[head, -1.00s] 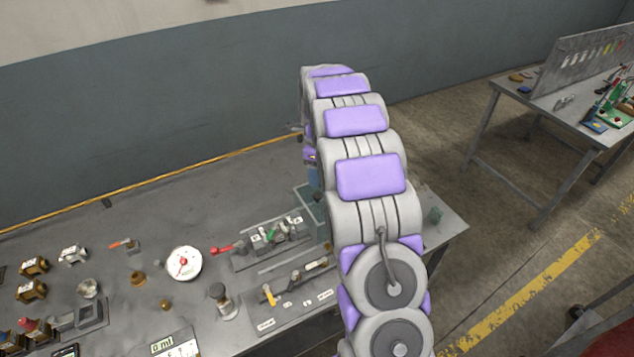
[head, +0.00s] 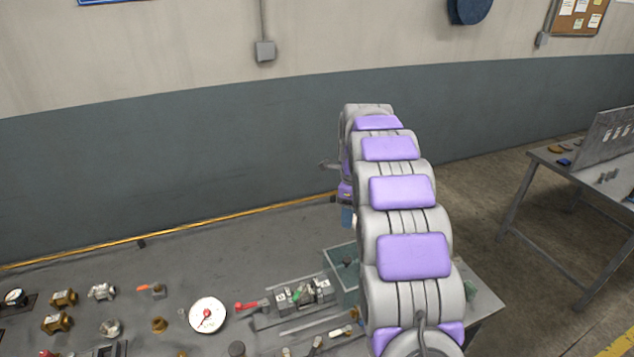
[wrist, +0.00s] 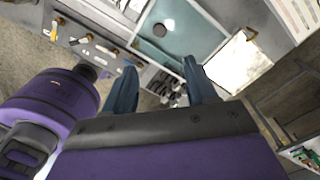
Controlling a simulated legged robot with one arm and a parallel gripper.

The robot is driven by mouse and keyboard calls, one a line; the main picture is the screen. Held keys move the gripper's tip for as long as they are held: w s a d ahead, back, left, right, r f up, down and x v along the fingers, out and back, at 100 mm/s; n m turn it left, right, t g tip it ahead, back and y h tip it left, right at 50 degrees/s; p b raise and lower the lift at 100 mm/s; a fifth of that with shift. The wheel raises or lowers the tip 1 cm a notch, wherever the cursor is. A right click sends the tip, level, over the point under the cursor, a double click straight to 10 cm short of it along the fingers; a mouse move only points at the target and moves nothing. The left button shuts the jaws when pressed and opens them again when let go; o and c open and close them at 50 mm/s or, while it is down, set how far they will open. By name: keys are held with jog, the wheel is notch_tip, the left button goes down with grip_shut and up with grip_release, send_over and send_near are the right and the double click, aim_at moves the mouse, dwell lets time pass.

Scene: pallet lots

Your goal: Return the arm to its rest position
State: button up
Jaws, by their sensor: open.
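My arm, grey with purple pads, arches over the right part of the workbench (head: 200,265) in the head view. Its far end hangs down near the back right of the bench, mostly hidden behind the arm itself. In the wrist view my gripper (wrist: 160,88) shows two dark blue fingers spread apart with nothing between them. It is above the bench, with a grey-green bin (wrist: 190,40) beyond the fingertips. The same bin (head: 340,280) shows beside my arm in the head view.
On the bench are a white round gauge (head: 208,315), a valve block with a red handle (head: 300,292) and several brass fittings (head: 58,323). A yellow strip (head: 180,235) runs along the back edge. A second table (head: 570,170) stands at the right, with floor between.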

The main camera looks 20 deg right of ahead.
jog(key=s+a+r+n+g, duration=0.1)
jog(key=s+a+r+n, duration=0.2)
jog(key=s+a+n, duration=0.55)
jog(key=s+a+r+n, duration=0.2)
jog(key=s+a+n, duration=0.3)
jog(key=s, duration=0.6)
jog(key=s+a+f+n, duration=0.2)
jog(key=s+n, duration=0.4)
jog(key=s, duration=0.5)
jog(key=s+a+f+n+b, duration=0.1)
jog(key=s+a+f+n, duration=0.1)
jog(key=s+a+n, duration=0.2)
jog(key=s+n, duration=0.3)
jog(key=s, duration=0.5)
jog(key=shift+f+g, duration=0.2)
jog(key=shift+g, duration=0.2)
